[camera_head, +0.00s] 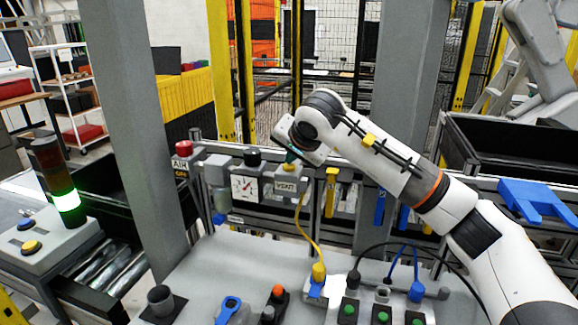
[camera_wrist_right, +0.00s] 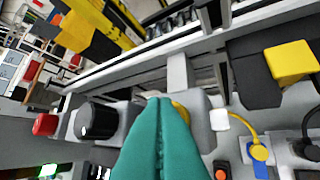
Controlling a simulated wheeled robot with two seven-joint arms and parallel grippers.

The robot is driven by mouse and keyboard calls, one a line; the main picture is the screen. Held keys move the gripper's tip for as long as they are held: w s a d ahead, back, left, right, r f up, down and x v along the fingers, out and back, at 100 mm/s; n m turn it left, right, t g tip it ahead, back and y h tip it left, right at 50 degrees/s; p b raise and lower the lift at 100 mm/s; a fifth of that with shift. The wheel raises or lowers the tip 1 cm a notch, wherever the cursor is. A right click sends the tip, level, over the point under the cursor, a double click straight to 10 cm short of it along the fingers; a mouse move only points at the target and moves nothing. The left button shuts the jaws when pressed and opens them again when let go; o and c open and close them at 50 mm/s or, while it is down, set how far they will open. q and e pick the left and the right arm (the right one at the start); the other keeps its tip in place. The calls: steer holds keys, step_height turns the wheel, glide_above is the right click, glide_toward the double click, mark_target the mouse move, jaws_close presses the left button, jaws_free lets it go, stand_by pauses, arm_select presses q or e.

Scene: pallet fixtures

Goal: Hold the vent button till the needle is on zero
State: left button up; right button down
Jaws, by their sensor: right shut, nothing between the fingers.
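The grey VENT block (camera_head: 286,187) is on the rail behind the bench, and the yellow vent button (camera_head: 289,168) is on its top. My right gripper (camera_head: 292,156) is shut and empty, with its teal fingertips just at the button. In the right wrist view the closed fingertips (camera_wrist_right: 160,102) cover part of the yellow button (camera_wrist_right: 180,110); whether they touch or press it I cannot tell. The white-faced gauge (camera_head: 244,187) is left of the VENT block. My left gripper is not in view.
A black knob (camera_head: 252,158) stands above the gauge, and a red AIR knob (camera_head: 184,147) is further left. A yellow cable (camera_head: 308,235) hangs beside the VENT block. A grey post (camera_head: 147,130) rises on the left. A signal tower (camera_head: 66,200) shows a green light.

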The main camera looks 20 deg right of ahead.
mark_target(292, 168)
steer(key=shift+s+f, duration=0.1)
steer(key=shift+f, duration=0.3)
stand_by(1.4)
stand_by(1.5)
steer(key=shift+r+p, duration=0.4)
steer(key=shift+r, duration=0.55)
steer(key=shift+r, duration=0.1)
steer(key=shift+r+p, duration=1.7)
steer(key=shift+r, duration=0.8)
steer(key=shift+f, duration=0.15)
